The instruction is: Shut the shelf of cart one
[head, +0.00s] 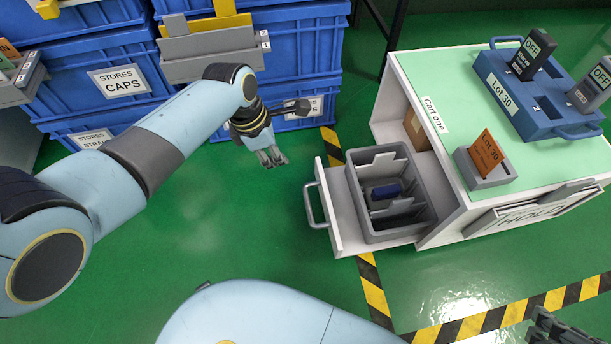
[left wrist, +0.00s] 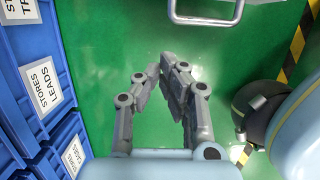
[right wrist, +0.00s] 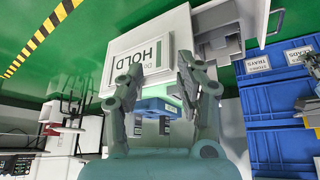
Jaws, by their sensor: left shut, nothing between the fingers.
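Cart one (head: 440,70) is a white cart with a green top and a "Cart one" label. Its shelf (head: 333,238) is pulled out to the left, with a metal handle (head: 311,205) on its front. A grey divided bin (head: 428,222) stands on the shelf with a dark blue item (head: 386,190) inside. My left gripper (head: 272,158) is shut and empty, left of the shelf and apart from the handle. The handle also shows at the top of the left wrist view (left wrist: 220,21). My right gripper (head: 568,328) is at the lower right, open and empty, with the cart's HOLD sign (right wrist: 145,57) beyond it.
On the cart top are a blue Lot 30 rack (head: 520,100) with grey testers and a grey holder (head: 487,172) with an orange card. Blue stores crates (head: 300,50) are stacked behind my left arm. Striped tape marks the green floor, which is clear left of the shelf.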

